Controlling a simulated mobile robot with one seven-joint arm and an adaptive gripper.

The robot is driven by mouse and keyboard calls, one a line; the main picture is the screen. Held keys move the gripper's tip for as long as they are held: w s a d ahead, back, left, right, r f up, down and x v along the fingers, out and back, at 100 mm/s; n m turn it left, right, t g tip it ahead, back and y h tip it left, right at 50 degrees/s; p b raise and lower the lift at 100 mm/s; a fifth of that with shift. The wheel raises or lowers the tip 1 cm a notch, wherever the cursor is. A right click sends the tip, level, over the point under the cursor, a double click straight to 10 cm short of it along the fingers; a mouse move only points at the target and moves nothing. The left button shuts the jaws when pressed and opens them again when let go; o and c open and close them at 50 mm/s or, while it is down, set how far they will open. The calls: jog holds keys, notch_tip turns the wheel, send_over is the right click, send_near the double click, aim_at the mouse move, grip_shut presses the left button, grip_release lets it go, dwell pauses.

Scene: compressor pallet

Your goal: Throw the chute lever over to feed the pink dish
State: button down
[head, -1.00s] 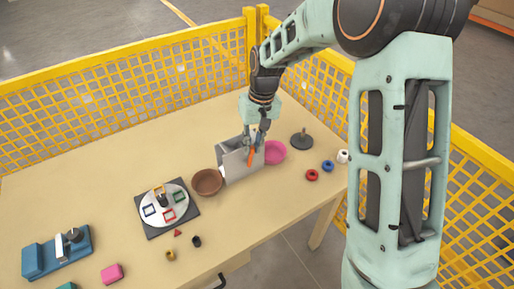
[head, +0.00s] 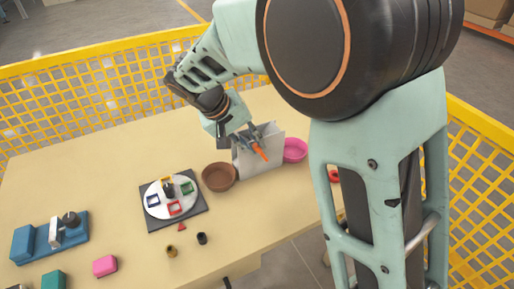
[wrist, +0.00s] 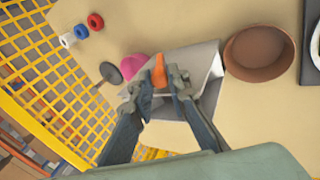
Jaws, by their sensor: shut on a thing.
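The grey chute box (head: 270,168) stands on the table between the brown dish (head: 219,178) on its left and the pink dish (head: 295,150) on its right. Its orange lever (head: 260,152) slants down to the right in the head view. My gripper (head: 254,139) is at the lever, coming in from the upper left. In the wrist view the lever (wrist: 159,72) sits between my fingertips (wrist: 160,88), which are shut on it. The pink dish (wrist: 134,66) is partly hidden there behind the finger and chute; the brown dish (wrist: 258,52) is clear.
A turntable (head: 155,211) with coloured square frames lies left of the brown dish. Blue fixture (head: 24,242) and pink block (head: 105,265) are front left. Red and blue rings (wrist: 81,32) and a dark stand (wrist: 110,73) lie beyond the pink dish. Yellow mesh fence (head: 130,100) borders the table.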

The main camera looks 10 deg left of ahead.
jog(key=shift+a+f+h, duration=0.1)
jog(key=shift+a+h, duration=0.05)
jog(key=shift+h, duration=0.15)
jog(key=shift+s, duration=0.1)
jog(key=c, duration=1.8)
grip_release()
jog(key=shift+c, duration=0.2)
jog(key=v, duration=1.2)
jog(key=shift+s, duration=0.15)
jog(key=shift+f, duration=0.1)
